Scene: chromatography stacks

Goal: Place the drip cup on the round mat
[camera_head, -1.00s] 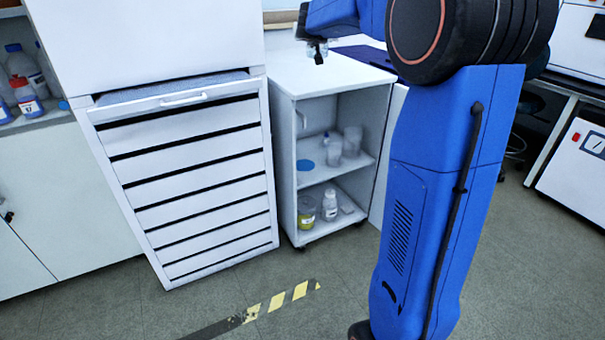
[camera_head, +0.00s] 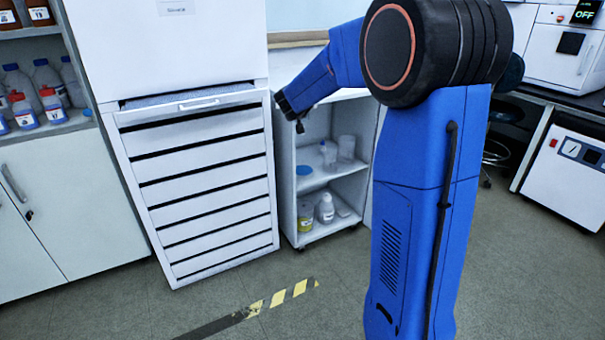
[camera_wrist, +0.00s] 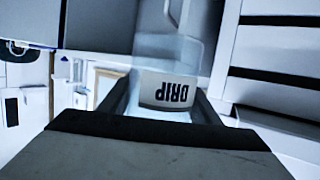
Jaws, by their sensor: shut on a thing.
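My gripper (camera_wrist: 160,104) is shut on the drip cup (camera_wrist: 168,90), a clear cup with a white "DRIP" label, seen between the fingers in the wrist view. In the head view my gripper (camera_head: 298,120) is at the upper part of the open white cabinet's front. The cup cannot be made out there. A flat blue disc, which looks like the round mat (camera_head: 304,170), lies at the left of the cabinet's upper shelf, below my gripper.
Clear beakers (camera_head: 346,147) and a small bottle (camera_head: 328,154) stand on the upper shelf, right of the mat. A yellow jar (camera_head: 305,216) and a white bottle (camera_head: 325,208) stand below. A drawer stack (camera_head: 205,190) borders the cabinet on the left.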

